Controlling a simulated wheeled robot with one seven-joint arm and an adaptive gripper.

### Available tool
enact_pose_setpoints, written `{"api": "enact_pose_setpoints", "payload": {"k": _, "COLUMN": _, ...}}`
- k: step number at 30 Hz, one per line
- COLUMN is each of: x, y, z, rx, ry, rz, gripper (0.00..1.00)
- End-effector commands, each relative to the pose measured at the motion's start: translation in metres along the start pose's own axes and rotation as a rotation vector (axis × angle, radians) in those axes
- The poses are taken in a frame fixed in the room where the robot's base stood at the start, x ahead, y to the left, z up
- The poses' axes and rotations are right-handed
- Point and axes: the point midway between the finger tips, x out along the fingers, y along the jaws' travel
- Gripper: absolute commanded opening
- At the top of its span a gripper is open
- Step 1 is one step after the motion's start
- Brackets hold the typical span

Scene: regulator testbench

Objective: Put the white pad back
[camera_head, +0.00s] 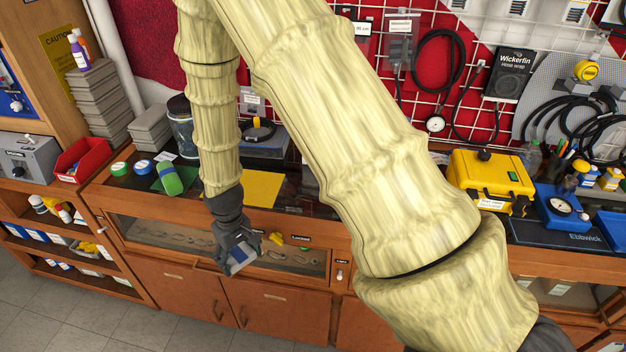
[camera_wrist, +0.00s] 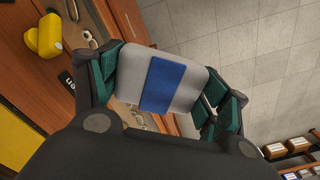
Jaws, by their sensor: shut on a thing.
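My gripper (camera_wrist: 163,90) is shut on a white pad (camera_wrist: 129,82) with a blue band (camera_wrist: 163,85) across its middle. The fingers grip the pad by two opposite edges. In the head view my gripper (camera_head: 236,247) hangs in front of the bench's front edge, and the pad (camera_head: 239,259) shows small between its fingers. The pad is clear of the bench top.
The wooden bench holds a glass-fronted drawer (camera_head: 160,233), a yellow sheet (camera_head: 262,188), a green and blue pad (camera_head: 170,179), and a yellow case (camera_head: 490,180). A red bin (camera_head: 83,160) and grey stacks stand at left. Open floor (camera_head: 170,327) lies below.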

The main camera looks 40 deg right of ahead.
Motion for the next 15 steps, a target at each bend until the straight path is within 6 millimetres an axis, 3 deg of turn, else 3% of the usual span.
{"api": "enact_pose_setpoints", "payload": {"k": 9, "x": -0.053, "y": 0.074, "z": 0.006, "rx": -0.357, "ry": -0.002, "rz": 0.004, "gripper": 0.45}}
{"api": "enact_pose_setpoints", "payload": {"k": 15, "x": -0.076, "y": 0.106, "z": 0.018, "rx": -0.541, "ry": -0.009, "rz": -0.001, "gripper": 0.45}}
